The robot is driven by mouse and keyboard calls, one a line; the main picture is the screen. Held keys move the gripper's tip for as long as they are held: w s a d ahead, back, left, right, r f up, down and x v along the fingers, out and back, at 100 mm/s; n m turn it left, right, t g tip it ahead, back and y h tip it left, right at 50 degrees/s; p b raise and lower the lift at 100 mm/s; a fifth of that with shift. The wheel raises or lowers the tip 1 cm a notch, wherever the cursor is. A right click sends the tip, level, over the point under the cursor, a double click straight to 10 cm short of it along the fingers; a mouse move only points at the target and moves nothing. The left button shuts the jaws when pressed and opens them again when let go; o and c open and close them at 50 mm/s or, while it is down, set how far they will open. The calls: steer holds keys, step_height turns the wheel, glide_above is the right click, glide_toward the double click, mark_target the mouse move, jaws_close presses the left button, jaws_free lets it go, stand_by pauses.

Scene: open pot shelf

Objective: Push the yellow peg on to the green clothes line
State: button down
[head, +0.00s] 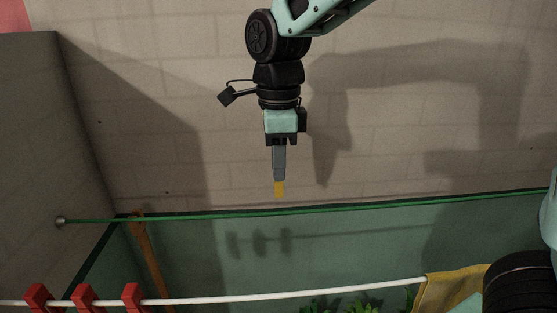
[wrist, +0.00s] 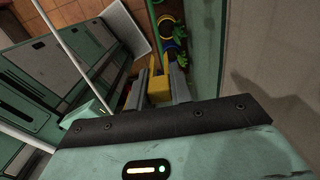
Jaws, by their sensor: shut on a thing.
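My gripper (head: 279,176) points straight down in the head view, with its fingers shut on the yellow peg (head: 279,189). The peg's lower end sticks out below the fingertips. In the wrist view the yellow peg (wrist: 159,88) sits between the two grey fingers, its two prongs pointing away from the camera. The green clothes line (head: 350,206) runs across the head view from a round mount at the left. In that picture the peg's tip is just above the line, with a small gap.
A white line (head: 250,299) crosses lower in the head view, with red pegs (head: 84,296) at left and a yellow cloth (head: 446,292) at right. A brown post (head: 148,255) stands below the green line's left part. A brick wall (head: 400,130) is behind.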

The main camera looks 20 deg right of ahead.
mark_target(279, 212)
steer(key=shift+d+f+b, duration=0.1)
steer(key=shift+f+b, duration=1.35)
steer(key=shift+f, duration=0.3)
steer(key=shift+f+b, duration=1.7)
steer(key=shift+f, duration=1.5)
steer(key=shift+f, duration=0.55)
steer(key=c, duration=1.2)
jaws_free()
steer(key=shift+o, duration=0.2)
step_height(279, 212, up, 17)
steer(key=b, duration=0.3)
steer(key=shift+r, duration=0.2)
